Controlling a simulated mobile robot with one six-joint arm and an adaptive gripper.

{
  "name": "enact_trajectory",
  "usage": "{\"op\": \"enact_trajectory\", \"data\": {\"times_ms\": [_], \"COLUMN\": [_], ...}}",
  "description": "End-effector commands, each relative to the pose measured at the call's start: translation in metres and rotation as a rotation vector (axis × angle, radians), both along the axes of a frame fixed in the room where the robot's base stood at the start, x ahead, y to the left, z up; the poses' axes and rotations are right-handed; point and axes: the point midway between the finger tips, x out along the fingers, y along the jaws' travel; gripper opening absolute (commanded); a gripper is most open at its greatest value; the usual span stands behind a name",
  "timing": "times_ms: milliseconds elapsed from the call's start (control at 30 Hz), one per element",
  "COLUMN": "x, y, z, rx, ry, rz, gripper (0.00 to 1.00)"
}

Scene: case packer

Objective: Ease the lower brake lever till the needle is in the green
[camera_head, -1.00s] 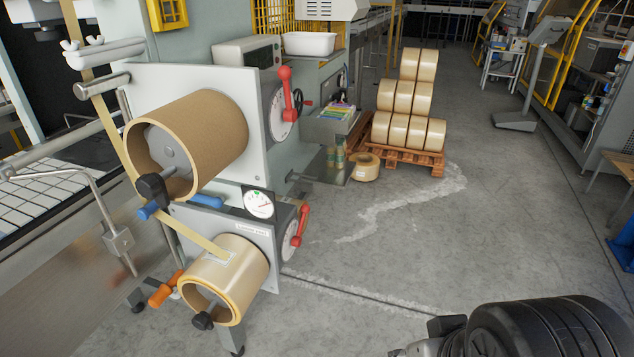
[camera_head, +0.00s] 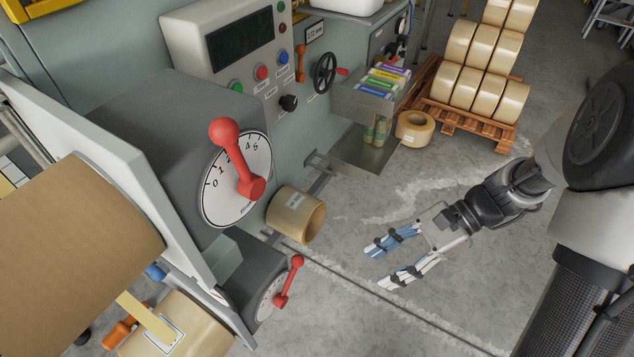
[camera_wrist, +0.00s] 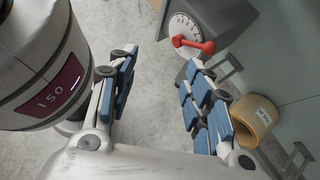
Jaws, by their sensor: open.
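The lower brake lever (camera_head: 289,281) is red with a ball end, on a small numbered dial (camera_head: 268,299) on the side of the lower grey housing. It points up and slightly right. In the wrist view a red lever (camera_wrist: 195,45), apparently the same one, lies across its dial (camera_wrist: 183,27) beyond the fingertips. My gripper (camera_head: 371,266) is open and empty, to the right of the lower lever and apart from it. Its blue-padded fingers also show in the wrist view (camera_wrist: 162,60). The needle gauge is not visible now.
A larger red upper lever (camera_head: 238,160) stands on its dial above and left of the lower one. A tape roll (camera_head: 297,214) sits against the machine just above the lower lever. A loaded pallet (camera_head: 466,119) stands at the back right. Floor around my gripper is clear.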

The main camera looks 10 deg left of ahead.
Motion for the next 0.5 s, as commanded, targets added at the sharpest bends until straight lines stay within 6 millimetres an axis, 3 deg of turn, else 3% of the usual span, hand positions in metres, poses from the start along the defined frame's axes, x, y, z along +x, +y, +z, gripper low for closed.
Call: {"op": "enact_trajectory", "data": {"times_ms": [233, 500], "x": [0.030, 0.041], "y": [0.001, 0.000], "z": [-0.055, -0.106], "rx": [0.242, 0.427], "ry": [0.399, 0.678], "rz": [-0.318, -0.544], "gripper": [0.46, 0.46]}}
